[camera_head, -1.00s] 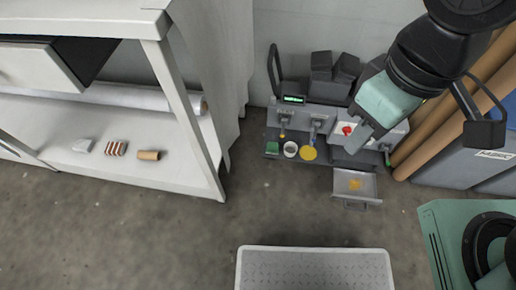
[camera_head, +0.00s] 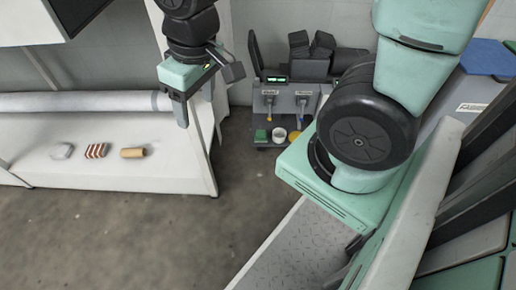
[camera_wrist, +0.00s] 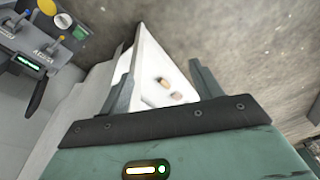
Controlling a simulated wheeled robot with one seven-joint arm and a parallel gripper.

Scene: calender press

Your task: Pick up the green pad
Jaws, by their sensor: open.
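My gripper (camera_head: 194,100) is up and to the left of the pad, in front of the white shelf unit, apart from the pad. Its fingers (camera_wrist: 166,55) are spread, with nothing between them but the view of the shelf and floor beyond.
The press (camera_head: 285,100) stands against the back wall; my arm hides its right part. The white shelf (camera_head: 100,170) holds a grey piece, a striped piece and a brown roll (camera_head: 133,153). The floor in front is clear.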

